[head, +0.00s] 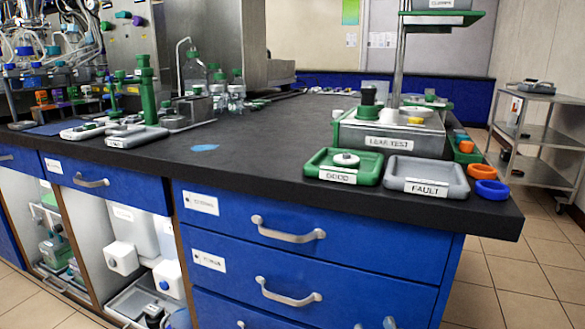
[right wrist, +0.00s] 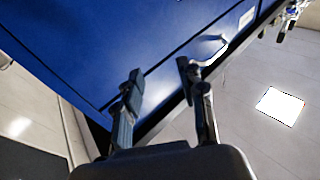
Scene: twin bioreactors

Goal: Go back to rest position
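My right gripper (right wrist: 160,76) shows in the right wrist view with its two fingers spread apart and nothing between them. It is in front of the blue drawer fronts (right wrist: 100,45), below the worktop. Small pale tips at the bottom edge of the head view may be part of it, but I cannot tell. My left gripper is not in view. On the bench corner, a green tray (head: 313,170) marked GOOD holds a round white piece (head: 345,159). A grey tray (head: 396,186) marked FAULT beside it looks empty.
The black bench top (head: 260,140) has a clear middle. A LEAK TEST station (head: 388,141) stands behind the trays. Orange rings (head: 491,189) lie by the right edge. Bottles (head: 236,92) stand at the back left. Drawer handles (head: 288,231) stick out. A steel cart (head: 540,125) stands right.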

